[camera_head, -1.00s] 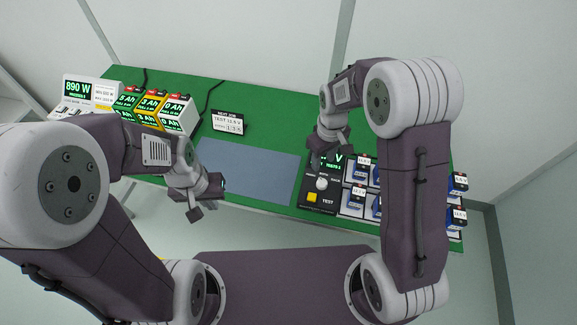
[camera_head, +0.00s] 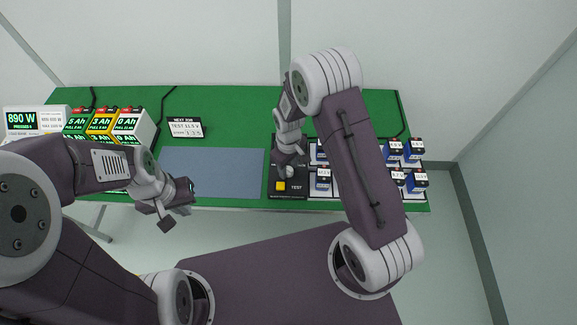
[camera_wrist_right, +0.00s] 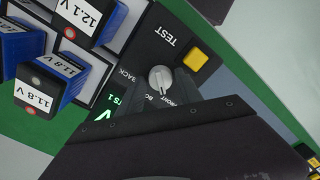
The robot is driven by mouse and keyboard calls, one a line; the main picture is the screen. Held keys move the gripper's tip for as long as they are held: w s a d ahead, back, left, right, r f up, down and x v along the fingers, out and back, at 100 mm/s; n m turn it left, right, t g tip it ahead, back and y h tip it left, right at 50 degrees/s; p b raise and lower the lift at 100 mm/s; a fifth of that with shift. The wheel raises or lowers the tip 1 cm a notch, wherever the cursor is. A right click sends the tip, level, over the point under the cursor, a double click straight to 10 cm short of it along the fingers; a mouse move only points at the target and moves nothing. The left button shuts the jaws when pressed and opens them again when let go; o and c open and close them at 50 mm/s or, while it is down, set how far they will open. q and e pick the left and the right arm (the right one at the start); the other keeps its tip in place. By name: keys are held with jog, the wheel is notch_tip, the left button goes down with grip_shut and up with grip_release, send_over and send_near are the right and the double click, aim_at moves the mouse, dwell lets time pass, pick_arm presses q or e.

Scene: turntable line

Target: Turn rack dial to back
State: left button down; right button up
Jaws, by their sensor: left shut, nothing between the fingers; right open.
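The rack dial is a pale round knob (camera_wrist_right: 161,78) on a black test panel (camera_wrist_right: 146,38). Labels reading BACK, FRONT and a partly hidden one starting "BO" lie around it in the right wrist view. I cannot tell clearly which label it points to. In the head view the dial (camera_head: 286,172) shows just below my right gripper (camera_head: 287,162). My right gripper is open, its fingertips (camera_wrist_right: 163,95) close to the dial; contact is unclear. My left gripper (camera_head: 174,206) is shut and empty, in front of the table's left part.
A yellow TEST button (camera_wrist_right: 195,59) sits beside the dial. Blue batteries with voltage labels (camera_wrist_right: 72,75) stand in racks close by. A grey-blue mat (camera_head: 212,172) lies clear on the green table (camera_head: 235,110).

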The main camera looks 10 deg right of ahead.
jog(key=shift+a, duration=0.1)
grip_shut()
jog(key=shift+m, duration=0.3)
jog(key=m, duration=0.4)
jog(key=shift+m, duration=0.4)
jog(key=m, duration=0.4)
jog(key=shift+m+p, duration=0.3)
jog(key=shift+p, duration=0.1)
jog(key=m, duration=0.5)
jog(key=shift+m, duration=2.4)
